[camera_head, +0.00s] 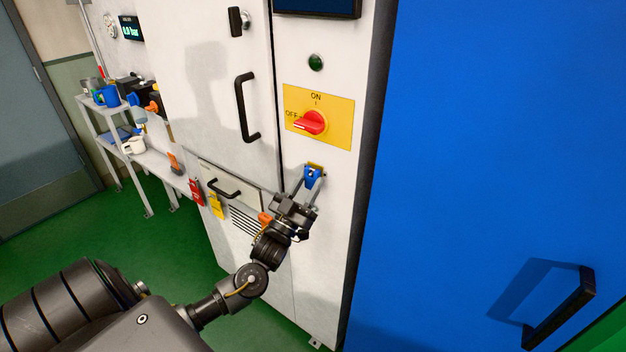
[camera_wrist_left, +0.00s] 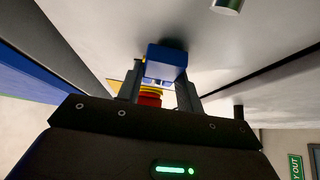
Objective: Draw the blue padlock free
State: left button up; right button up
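The blue padlock (camera_head: 313,176) is at the front of the white cabinet, below the red switch knob (camera_head: 311,122), which points to OFF. A small yellow piece (camera_head: 315,166) shows at its top; the shackle is not clear. My left gripper (camera_head: 309,183) reaches it from below, one finger on each side. In the left wrist view the blue padlock (camera_wrist_left: 166,62) fills the gap between the fingertips of my left gripper (camera_wrist_left: 164,75), which look closed against its sides. The red knob also shows there (camera_wrist_left: 150,98). My right gripper is out of view.
Black door handles (camera_head: 244,108) stick out from the cabinet, left of the switch plate. A red tag (camera_head: 196,192) and a yellow tag (camera_head: 216,206) hang lower left. A large blue panel with a black handle (camera_head: 565,310) stands at right. A shelf (camera_head: 158,172) holds several items at left.

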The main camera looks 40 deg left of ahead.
aim_at(311, 171)
pick_arm(q)
jog(key=o, duration=0.4)
jog(key=shift+c, duration=0.2)
jog(key=c, duration=0.5)
jog(key=shift+s, duration=0.1)
jog(key=shift+s+p, duration=0.65)
jog(key=shift+s, duration=0.75)
jog(key=shift+s, duration=0.15)
jog(key=shift+s, duration=0.15)
jog(key=s+p, duration=0.1)
jog(key=s, duration=0.2)
jog(key=shift+s, duration=0.4)
